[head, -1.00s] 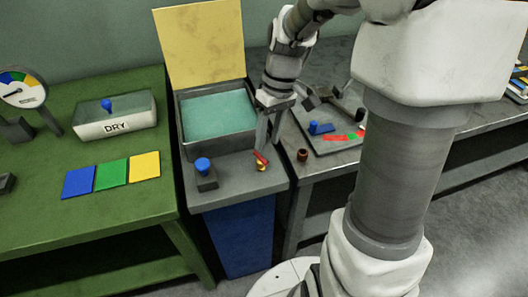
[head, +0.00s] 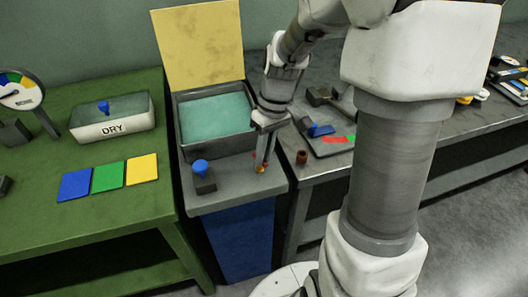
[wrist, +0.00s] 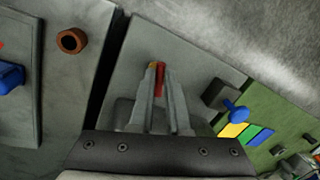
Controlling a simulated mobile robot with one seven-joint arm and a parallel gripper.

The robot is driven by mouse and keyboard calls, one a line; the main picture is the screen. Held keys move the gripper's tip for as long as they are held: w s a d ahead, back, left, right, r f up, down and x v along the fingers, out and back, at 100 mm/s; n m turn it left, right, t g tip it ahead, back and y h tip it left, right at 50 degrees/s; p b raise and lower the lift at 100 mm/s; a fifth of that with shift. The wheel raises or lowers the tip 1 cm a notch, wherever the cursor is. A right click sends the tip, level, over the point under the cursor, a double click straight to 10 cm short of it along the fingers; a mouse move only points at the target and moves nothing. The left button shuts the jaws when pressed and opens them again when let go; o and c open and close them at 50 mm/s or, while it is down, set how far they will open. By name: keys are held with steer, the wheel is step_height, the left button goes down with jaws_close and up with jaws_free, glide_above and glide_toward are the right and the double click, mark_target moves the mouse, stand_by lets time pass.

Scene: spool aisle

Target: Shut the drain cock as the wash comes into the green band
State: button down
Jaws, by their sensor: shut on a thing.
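The drain cock (head: 260,168) has a brass body and a red handle, on the grey ledge in front of the wash tank. My gripper (head: 262,161) is lowered onto it with its fingers shut on the red handle. In the wrist view the red handle (wrist: 159,82) shows between the fingertips, with brass at its end; the fingers partly hide it. The tank (head: 181,137) holds teal wash (head: 214,120), its yellow lid raised behind. A dial gauge (head: 20,91) with blue, green and yellow bands stands at the left edge; its needle's exact reading is too small to tell.
A blue-knobbed block (head: 203,180) stands left of the cock. A brown ring (head: 302,157) lies to its right. The green bench holds the DRY box (head: 112,122) and blue, green (head: 109,176) and yellow cards. A tray (head: 325,146) with tools lies right.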

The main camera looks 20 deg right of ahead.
steer(key=m+p, duration=0.1)
steer(key=m, duration=0.3)
steer(key=shift+s+a+t, duration=0.1)
steer(key=shift+a+t, duration=0.05)
steer(key=shift+t, duration=0.25)
steer(key=c, duration=0.9)
jaws_free()
steer(key=d+r+p, duration=0.1)
steer(key=r, duration=0.4)
steer(key=d+r+p, duration=0.1)
steer(key=r, duration=0.5)
steer(key=d+r+p, duration=0.1)
steer(key=r+p, duration=0.1)
steer(key=r, duration=0.4)
steer(key=shift+d+r, duration=0.1)
steer(key=shift+d, duration=0.1)
